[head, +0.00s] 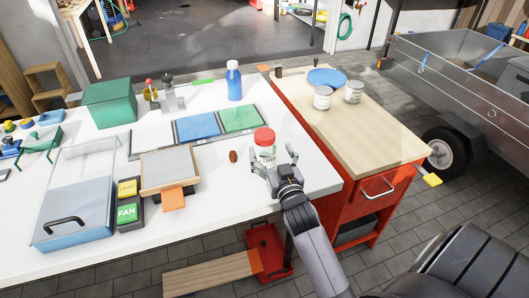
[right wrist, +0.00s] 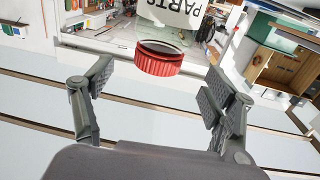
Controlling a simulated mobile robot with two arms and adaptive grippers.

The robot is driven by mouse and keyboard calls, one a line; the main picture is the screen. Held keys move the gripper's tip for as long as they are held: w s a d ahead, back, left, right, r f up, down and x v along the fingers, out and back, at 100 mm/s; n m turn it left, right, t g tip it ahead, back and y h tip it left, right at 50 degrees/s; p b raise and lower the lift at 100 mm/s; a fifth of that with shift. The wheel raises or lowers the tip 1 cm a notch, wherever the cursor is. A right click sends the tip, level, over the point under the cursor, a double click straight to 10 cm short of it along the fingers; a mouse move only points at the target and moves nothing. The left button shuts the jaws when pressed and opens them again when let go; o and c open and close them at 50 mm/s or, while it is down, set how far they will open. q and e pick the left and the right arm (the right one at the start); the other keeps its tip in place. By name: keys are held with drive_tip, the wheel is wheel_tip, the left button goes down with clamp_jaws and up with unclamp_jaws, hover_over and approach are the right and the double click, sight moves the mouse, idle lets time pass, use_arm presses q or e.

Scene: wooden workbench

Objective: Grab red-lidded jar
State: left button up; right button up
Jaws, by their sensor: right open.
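The red-lidded jar (head: 264,149) stands upright on the white bench top near its right part. It is clear or pale, with a white label. In the right wrist view the jar's red lid (right wrist: 158,59) and part of a label reading "PARTS" show upside down. My right gripper (head: 275,164) is open at the near side of the jar, with its fingers spread to the jar's left and right. In the right wrist view the lid appears between the two fingers, with gaps on both sides. My left gripper is not in view.
A small brown object (head: 233,156) lies left of the jar. Blue and green panels (head: 240,118) and a blue bottle (head: 234,82) are behind it. A wooden-topped red cabinet (head: 375,140) with two cans stands right. A tray on a frame (head: 167,168) is left.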

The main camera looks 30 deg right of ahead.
sight(268, 143)
drive_tip(key=shift+p+x, duration=0.35)
drive_tip(key=shift+x, duration=3.2)
drive_tip(key=shift+r, duration=0.1)
drive_tip(key=shift+c, duration=0.3)
drive_tip(key=shift+s, duration=0.1)
clamp_jaws()
